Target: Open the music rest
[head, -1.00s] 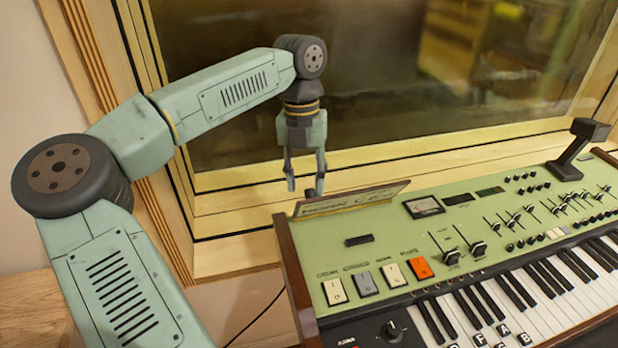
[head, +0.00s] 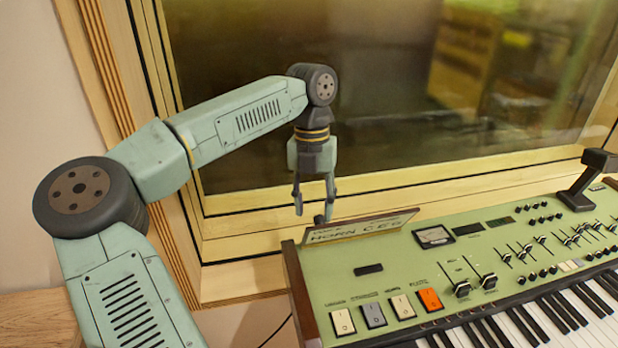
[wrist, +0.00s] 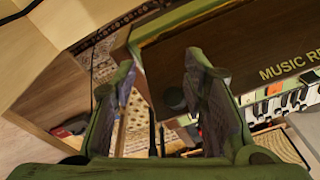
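The music rest (head: 362,227) is a thin panel at the back left of the green keyboard's top. It stands tilted up, its front face showing a line of lettering. In the wrist view its dark brown other face (wrist: 235,65) carries the words "MUSIC RE", cut off by the frame, and a dark round spot near its left end. My gripper (head: 313,206) points down at the rest's left end, fingers apart. In the wrist view the open fingers (wrist: 160,75) have the panel's left end between and beyond them, with nothing clamped. Whether a finger touches the panel is unclear.
The green keyboard (head: 450,275) fills the right, with sliders, switches and keys. A black post-like fitting (head: 583,180) rises at its back right. A wood-framed window (head: 400,90) stands close behind. A wooden surface (wrist: 45,80) is at left in the wrist view.

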